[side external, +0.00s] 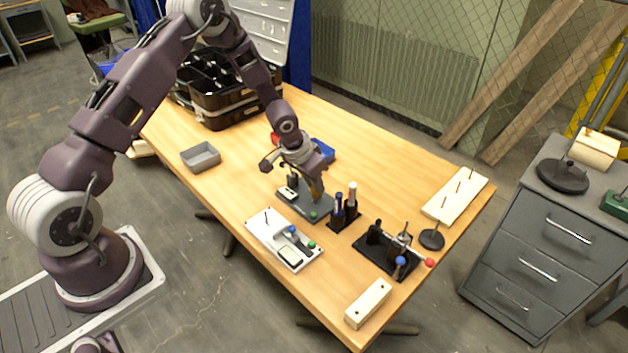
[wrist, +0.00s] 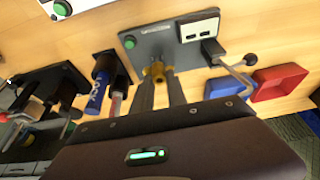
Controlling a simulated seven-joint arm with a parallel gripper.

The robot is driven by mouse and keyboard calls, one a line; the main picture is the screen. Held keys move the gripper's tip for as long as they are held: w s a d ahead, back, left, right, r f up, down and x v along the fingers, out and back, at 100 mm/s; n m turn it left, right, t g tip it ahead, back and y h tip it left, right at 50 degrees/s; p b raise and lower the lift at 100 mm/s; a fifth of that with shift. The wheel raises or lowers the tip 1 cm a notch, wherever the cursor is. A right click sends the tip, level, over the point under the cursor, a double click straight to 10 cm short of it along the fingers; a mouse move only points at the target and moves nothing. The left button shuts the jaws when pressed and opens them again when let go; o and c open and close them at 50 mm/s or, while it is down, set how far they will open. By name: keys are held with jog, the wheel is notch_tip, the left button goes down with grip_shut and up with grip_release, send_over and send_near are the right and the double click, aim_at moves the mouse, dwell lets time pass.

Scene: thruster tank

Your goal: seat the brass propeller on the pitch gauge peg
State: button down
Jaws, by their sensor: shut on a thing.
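My gripper (wrist: 158,80) is shut on the brass propeller (wrist: 157,71), a small brass-coloured part between the fingertips in the wrist view. In the side view my gripper (side external: 316,193) is low over a dark grey plate device (side external: 292,203) with a green button. The wrist view shows this plate (wrist: 150,45) behind the fingertips, with a white two-slot panel (wrist: 198,26). Whether the propeller touches it, I cannot tell. A white plate (side external: 262,233) with a thin upright peg, a small display and a green button stands nearer the camera. Which device is the pitch gauge is not clear.
A holder with upright handled tools (side external: 345,208) is close right of my gripper. Beyond are a black fixture (side external: 385,250), a white pegged board (side external: 454,197) and a white block (side external: 368,303). A grey tray (side external: 200,157) is at left. Red (wrist: 279,80) and blue trays are near the gripper.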

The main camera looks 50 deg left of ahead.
jog(key=shift+f, duration=0.45)
jog(key=shift+f, duration=0.4)
jog(key=shift+f, duration=0.2)
dwell(0.4)
jog(key=shift+f, duration=0.25)
jog(key=c, duration=1.3)
grip_release()
jog(key=shift+o, duration=0.2)
jog(key=shift+r, duration=0.15)
jog(key=w+v, duration=0.1)
jog(key=v, duration=0.9)
jog(key=shift+r, duration=0.55)
